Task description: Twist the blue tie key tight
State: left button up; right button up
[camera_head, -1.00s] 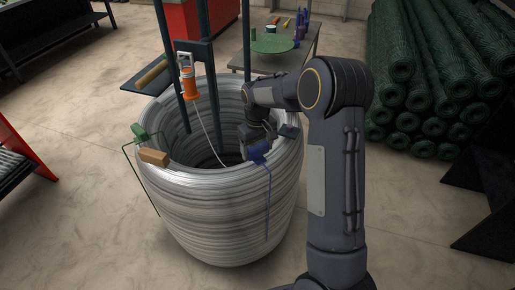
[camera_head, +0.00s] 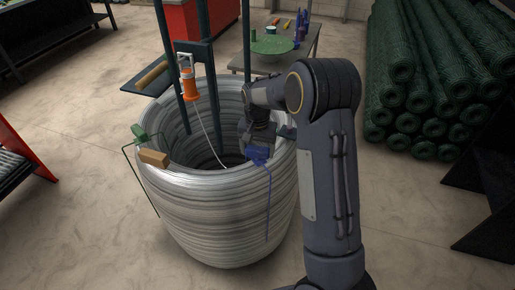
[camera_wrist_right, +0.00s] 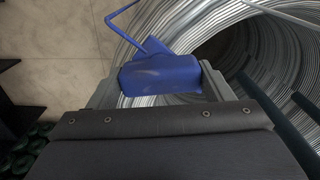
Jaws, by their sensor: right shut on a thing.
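The blue tie key (camera_head: 258,154) is at the near right rim of the big wire coil (camera_head: 215,215). A thin blue wire runs down from it over the coil's outside. My right gripper (camera_head: 257,147) reaches down over the rim and is shut on the key. In the right wrist view the blue key body (camera_wrist_right: 160,75) sits between the two grey fingers of the gripper (camera_wrist_right: 160,85), with a blue rod going up from it. Whether the key is tight cannot be told. My left gripper is not in view.
A green key (camera_head: 139,132) and a wooden block (camera_head: 154,158) sit on the coil's left rim. An orange device (camera_head: 187,83) hangs among dark posts above the coil. Green mesh rolls (camera_head: 425,80) are stacked at the right, and a table with tools (camera_head: 280,40) stands behind.

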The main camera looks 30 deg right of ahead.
aim_at(258, 148)
jog(key=shift+r+m, duration=0.1)
jog(key=shift+m, duration=0.2)
jog(key=o, duration=1)
jog(key=shift+c, duration=0.2)
notch_tip(258, 148, up, 8)
jog(key=shift+f, duration=0.1)
